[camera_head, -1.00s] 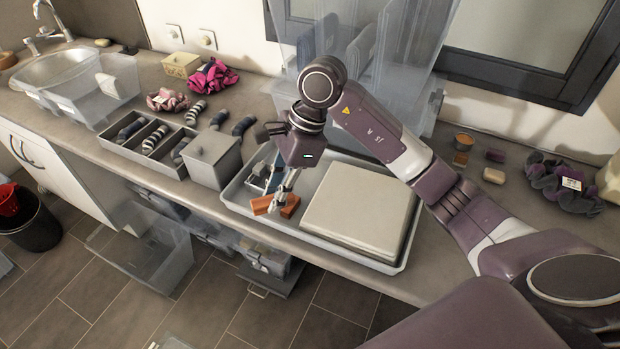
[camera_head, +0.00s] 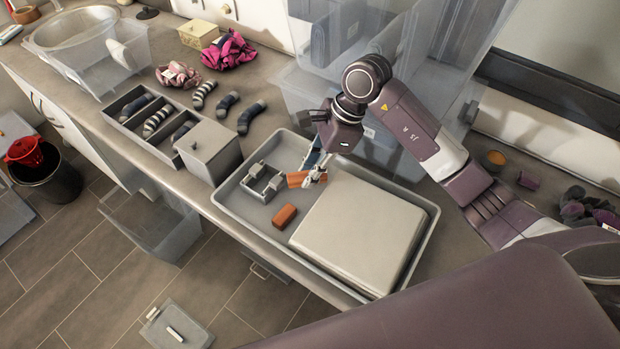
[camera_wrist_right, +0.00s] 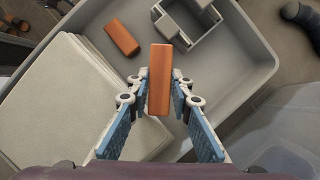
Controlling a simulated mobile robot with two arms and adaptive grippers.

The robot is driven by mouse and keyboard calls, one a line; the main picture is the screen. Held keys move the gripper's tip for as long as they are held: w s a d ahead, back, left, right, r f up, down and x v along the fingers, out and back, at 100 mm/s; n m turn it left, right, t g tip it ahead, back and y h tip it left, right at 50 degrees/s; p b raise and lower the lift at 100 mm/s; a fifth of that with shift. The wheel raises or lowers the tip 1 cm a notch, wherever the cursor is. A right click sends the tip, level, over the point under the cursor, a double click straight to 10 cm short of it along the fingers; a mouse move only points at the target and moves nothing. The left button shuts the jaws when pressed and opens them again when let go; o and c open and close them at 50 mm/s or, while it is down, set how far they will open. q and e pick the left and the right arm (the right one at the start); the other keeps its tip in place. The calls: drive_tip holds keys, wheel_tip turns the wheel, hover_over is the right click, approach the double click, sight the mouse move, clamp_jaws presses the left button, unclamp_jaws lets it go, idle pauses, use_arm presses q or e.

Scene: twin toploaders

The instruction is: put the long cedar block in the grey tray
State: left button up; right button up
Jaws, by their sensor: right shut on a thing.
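The long cedar block (camera_head: 299,179) is orange-brown and is held in my right gripper (camera_head: 318,177). In the right wrist view the block (camera_wrist_right: 160,80) stands lengthwise between the two blue-padded fingers (camera_wrist_right: 160,95), looking raised above the tray floor. The large grey tray (camera_head: 238,205) lies under the gripper; its floor also shows in the right wrist view (camera_wrist_right: 232,68). A shorter cedar block (camera_head: 285,216) lies in the tray, apart from the held one, and shows in the wrist view (camera_wrist_right: 121,37). My left gripper is out of view.
A lidded grey box (camera_head: 207,150) and a divided sock box (camera_head: 122,104) stand left of the tray. Clear bins (camera_head: 365,60) stand behind.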

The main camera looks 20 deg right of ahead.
sight(311, 190)
drive_tip(key=shift+d+f, duration=0.15)
drive_tip(key=shift+f, duration=0.25)
wheel_tip(311, 190, down, 4)
drive_tip(key=shift+w+r+p, duration=0.1)
drive_tip(key=shift+r+p, duration=0.05)
drive_tip(key=shift+p, duration=0.45)
drive_tip(key=shift+d, duration=0.1)
drive_tip(key=o, duration=0.5)
drive_tip(key=shift+o, duration=0.5)
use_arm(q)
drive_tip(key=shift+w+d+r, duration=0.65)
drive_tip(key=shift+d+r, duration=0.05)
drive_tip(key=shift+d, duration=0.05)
